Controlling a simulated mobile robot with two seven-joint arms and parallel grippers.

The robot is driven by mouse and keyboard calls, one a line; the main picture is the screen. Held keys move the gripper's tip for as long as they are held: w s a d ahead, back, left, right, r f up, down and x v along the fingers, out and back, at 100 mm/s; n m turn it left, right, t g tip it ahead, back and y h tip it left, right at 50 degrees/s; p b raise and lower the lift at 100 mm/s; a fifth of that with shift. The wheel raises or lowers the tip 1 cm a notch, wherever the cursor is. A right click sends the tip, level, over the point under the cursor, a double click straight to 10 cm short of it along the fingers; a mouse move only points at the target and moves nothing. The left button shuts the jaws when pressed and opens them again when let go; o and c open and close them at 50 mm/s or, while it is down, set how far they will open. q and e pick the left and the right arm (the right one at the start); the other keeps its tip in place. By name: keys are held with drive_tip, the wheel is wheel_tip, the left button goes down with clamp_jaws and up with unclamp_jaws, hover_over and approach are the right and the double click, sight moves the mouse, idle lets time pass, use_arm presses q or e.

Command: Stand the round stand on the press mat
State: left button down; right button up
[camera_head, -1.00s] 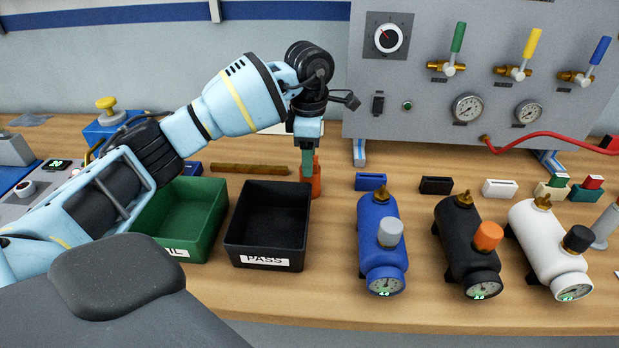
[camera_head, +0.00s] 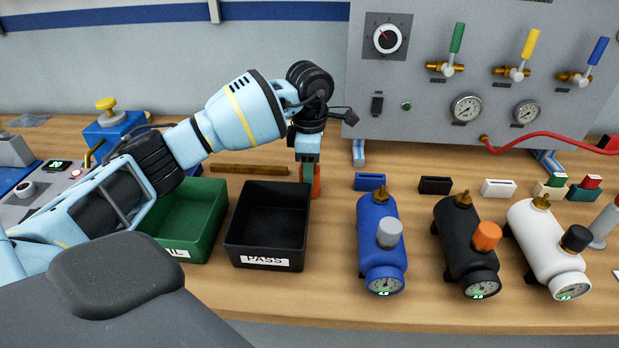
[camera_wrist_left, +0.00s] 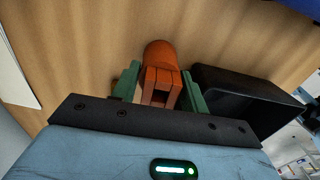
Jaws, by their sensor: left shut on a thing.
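An orange piece (camera_head: 317,181) with a round body, which seems to be the round stand, is just behind the right back corner of the PASS bin. In the left wrist view the orange piece (camera_wrist_left: 158,58) has a rounded far end and a slotted block between the green fingers. My left gripper (camera_head: 308,172) points down and is shut on this block. I cannot tell whether the piece touches the table. My right gripper is not in view. I cannot make out the press mat for sure.
The black PASS bin (camera_head: 235,238) is close beside the gripper, with the green bin (camera_head: 163,222) left of it. Blue (camera_head: 378,225), black (camera_head: 462,240) and white (camera_head: 540,240) tanks stand to the right. A brown bar (camera_head: 248,169) lies behind the bins. A gauge panel (camera_head: 420,90) stands behind.

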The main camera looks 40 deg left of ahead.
use_arm(q)
wheel_tip(320, 180, up, 10)
idle(0.6)
